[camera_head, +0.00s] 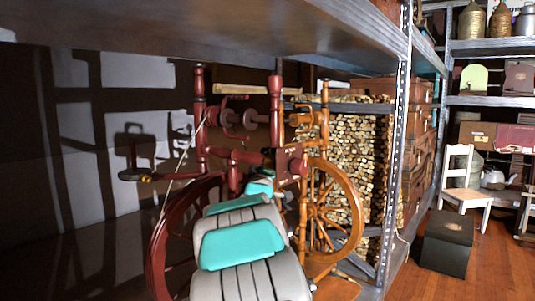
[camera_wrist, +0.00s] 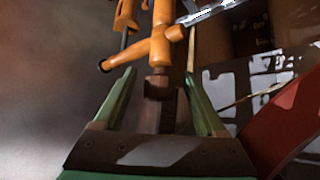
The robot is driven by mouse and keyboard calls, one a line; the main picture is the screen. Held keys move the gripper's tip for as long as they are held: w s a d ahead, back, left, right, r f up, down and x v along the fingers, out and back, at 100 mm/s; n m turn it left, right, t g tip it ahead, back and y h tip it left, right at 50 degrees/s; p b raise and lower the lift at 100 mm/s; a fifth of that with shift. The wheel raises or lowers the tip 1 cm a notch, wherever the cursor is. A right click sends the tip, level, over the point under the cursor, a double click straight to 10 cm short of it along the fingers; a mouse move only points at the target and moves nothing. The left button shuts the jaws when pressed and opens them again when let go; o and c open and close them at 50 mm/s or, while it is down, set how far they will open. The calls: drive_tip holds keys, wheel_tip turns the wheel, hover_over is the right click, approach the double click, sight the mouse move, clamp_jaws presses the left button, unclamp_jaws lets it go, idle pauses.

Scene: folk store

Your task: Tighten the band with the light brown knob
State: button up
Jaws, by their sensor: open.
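An orange-brown spinning wheel (camera_head: 350,225) stands behind a dark red spinning wheel (camera_head: 160,245) in the head view. In the wrist view my gripper (camera_wrist: 160,72) is open, with a green finger on each side. A light brown turned wooden part (camera_wrist: 158,55) reaches down between the fingers; I cannot tell whether they touch it. A crosswise orange-brown piece (camera_wrist: 135,52) ends in a rounded tip at the left. I cannot tell for certain which part is the knob. In the head view my arm's far end is among the wheels' posts, and its fingertips are not clear.
A metal shelf (camera_head: 230,32) runs overhead, with an upright post (camera_head: 397,150) at the right. Stacked firewood (camera_head: 350,130) fills the back. A white chair (camera_head: 462,180) and a dark box (camera_head: 446,243) stand on the wooden floor at the right.

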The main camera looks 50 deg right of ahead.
drive_tip(key=v, duration=0.7)
drive_tip(key=shift+s+a+f, duration=0.15)
drive_tip(key=shift+a, duration=0.1)
drive_tip(key=shift+s, duration=0.1)
